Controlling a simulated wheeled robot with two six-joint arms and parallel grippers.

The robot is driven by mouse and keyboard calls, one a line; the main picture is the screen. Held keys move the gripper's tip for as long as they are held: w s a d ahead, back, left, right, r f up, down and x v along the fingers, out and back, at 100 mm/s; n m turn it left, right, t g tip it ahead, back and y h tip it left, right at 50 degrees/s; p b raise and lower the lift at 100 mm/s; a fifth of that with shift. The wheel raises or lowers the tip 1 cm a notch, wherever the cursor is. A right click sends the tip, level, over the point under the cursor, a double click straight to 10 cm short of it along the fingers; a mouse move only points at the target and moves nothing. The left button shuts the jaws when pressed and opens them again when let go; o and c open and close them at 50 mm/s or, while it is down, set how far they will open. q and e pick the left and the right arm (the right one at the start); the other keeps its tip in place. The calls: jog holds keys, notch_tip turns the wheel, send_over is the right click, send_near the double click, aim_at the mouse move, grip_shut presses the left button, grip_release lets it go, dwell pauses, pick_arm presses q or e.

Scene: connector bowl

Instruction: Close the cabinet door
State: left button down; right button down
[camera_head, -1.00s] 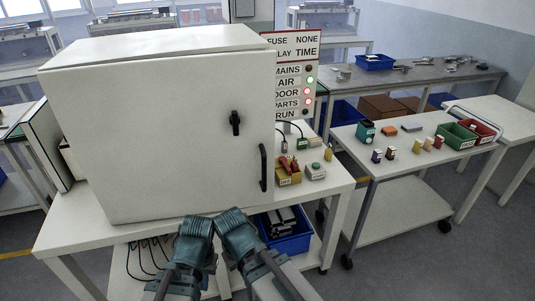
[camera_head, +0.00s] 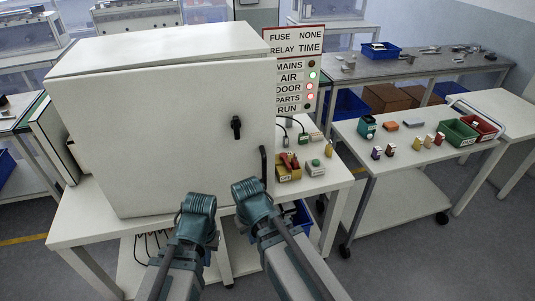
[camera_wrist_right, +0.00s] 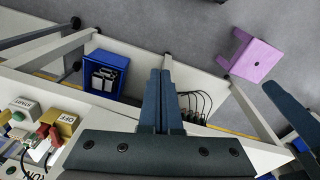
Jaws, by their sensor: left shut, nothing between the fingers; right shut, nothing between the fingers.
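The white cabinet (camera_head: 160,47) stands on the white table. Its broad front door (camera_head: 150,140) faces me, with a black latch (camera_head: 236,128) and a black vertical handle (camera_head: 264,166) near its right edge. A thin seam shows along the door's top; I cannot tell how wide the gap is. My left gripper (camera_head: 199,205) is shut and empty in front of the door's lower edge. My right gripper (camera_head: 250,192) is shut and empty, just left of and below the handle, hiding part of the door's lower right corner. Its shut fingers show in the right wrist view (camera_wrist_right: 163,98).
A status board (camera_head: 294,70) stands right of the cabinet. A blue bin (camera_wrist_right: 106,74) is below. A white cart (camera_head: 345,133) with parts stands to the right.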

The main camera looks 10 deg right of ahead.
jog(key=w+d+r+t+p, duration=0.1)
jog(key=w+d+r+p, duration=0.2)
jog(key=r+p, duration=0.3)
jog(key=w+d+r+m+t+p, duration=0.1)
jog(key=w+d+r+p, duration=0.2)
jog(key=r+p, duration=0.3)
jog(key=w+d+r+t+y+p, duration=0.1)
jog(key=w+d+r+p, duration=0.2)
jog(key=r+p, duration=0.3)
notch_tip(320, 180, up, 4)
jog(key=shift+w+d+f+m+t, duration=0.1)
jog(key=shift+w+d+m+t, duration=0.1)
jog(key=shift+d+m+t, duration=0.15)
jog(key=w+a+f+b, duration=0.1)
jog(key=w+f+b, duration=0.6)
jog(key=f+b, duration=0.1)
jog(key=shift+w+f+b, duration=0.3)
jog(key=shift+f+b, duration=0.1)
jog(key=shift+f, duration=0.2)
